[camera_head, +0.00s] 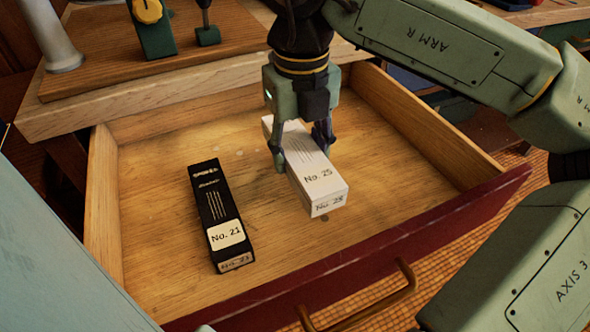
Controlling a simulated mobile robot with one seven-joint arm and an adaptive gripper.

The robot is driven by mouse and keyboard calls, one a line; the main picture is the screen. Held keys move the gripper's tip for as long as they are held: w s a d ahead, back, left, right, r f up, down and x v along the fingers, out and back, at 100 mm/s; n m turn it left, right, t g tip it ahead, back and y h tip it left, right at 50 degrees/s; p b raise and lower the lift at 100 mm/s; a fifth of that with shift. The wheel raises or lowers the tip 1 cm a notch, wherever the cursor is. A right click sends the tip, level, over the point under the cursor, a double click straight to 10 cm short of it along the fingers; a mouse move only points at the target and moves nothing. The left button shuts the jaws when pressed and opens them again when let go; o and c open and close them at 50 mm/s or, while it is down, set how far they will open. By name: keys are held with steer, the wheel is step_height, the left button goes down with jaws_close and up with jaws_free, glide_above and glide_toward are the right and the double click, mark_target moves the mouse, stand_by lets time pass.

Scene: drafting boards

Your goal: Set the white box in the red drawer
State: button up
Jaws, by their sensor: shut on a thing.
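The white box (318,178), marked No. 25, is in the head view, over the inside of the open drawer. My gripper (301,160) points down and is shut on the white box, with one finger on each long side. I cannot tell for sure whether the box's underside touches the drawer floor. The drawer has a dark red front (375,249) with a brass handle (372,300) and a bare wooden inside. The far end of the box is partly hidden by my gripper.
A black box (210,205), marked No. 21, lies in the drawer to the left of the white box. The drawer floor is clear between them and to the right. Behind the drawer, a wooden board (95,75) bears a green stand (152,38).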

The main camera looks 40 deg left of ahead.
mark_target(300, 148)
steer(key=shift+f, duration=2.75)
steer(key=shift+f+b, duration=0.2)
steer(key=shift+b, duration=0.15)
steer(key=o, duration=1.3)
steer(key=shift+o, duration=0.2)
step_height(300, 148, up, 12)
steer(key=shift+r+p, duration=0.2)
steer(key=shift+p, duration=0.5)
